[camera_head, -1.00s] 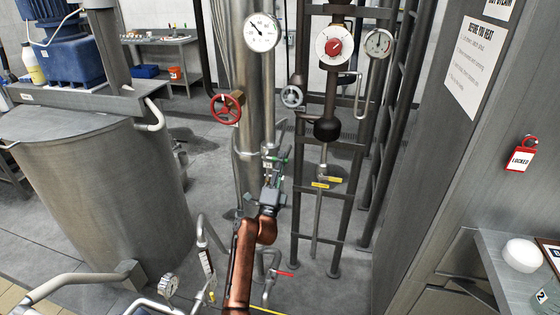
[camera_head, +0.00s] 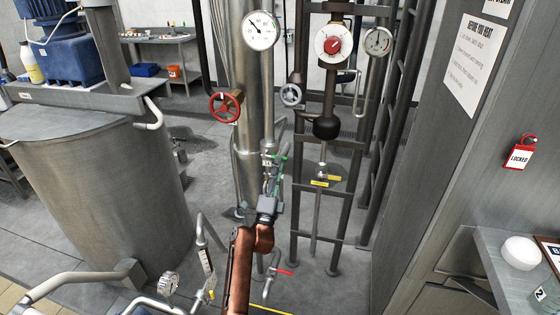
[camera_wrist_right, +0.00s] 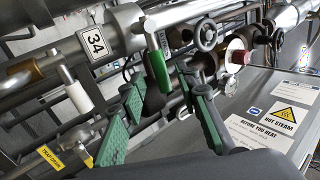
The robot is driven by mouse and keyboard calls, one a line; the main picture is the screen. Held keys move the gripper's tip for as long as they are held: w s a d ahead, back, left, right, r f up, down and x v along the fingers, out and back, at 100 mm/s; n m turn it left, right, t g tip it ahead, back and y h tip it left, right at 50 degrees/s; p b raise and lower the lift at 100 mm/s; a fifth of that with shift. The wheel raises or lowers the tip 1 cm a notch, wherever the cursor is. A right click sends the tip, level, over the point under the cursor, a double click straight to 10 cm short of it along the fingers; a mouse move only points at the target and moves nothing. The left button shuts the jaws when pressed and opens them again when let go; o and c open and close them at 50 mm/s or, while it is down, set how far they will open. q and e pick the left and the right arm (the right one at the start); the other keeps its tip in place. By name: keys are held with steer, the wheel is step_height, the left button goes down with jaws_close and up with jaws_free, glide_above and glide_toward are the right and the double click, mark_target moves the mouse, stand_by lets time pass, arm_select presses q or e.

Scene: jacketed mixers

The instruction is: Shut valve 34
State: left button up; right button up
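In the right wrist view, the valve tag reading 34 (camera_wrist_right: 97,42) hangs on a steel pipe (camera_wrist_right: 185,14). A green lever (camera_wrist_right: 158,64) stands beside the tag and points across the pipe toward my gripper. My right gripper (camera_wrist_right: 165,112) is open, with green-padded fingers on either side below the lever's end. I see no clear contact with the lever. In the head view my right gripper (camera_head: 272,188) is at the lower part of the tall steel column, with green parts at its fingers; lever and finger pads are hard to separate there. My left gripper is not in view.
A red handwheel (camera_head: 226,107), a grey handwheel (camera_head: 291,95) and a gauge (camera_head: 261,30) are close above. A dark pipe frame (camera_head: 299,200) stands to the right. A red-handled valve (camera_head: 284,273) is low in front. The large tank (camera_head: 105,195) stands left.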

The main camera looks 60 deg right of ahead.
steer(key=v, duration=0.4)
stand_by(0.5)
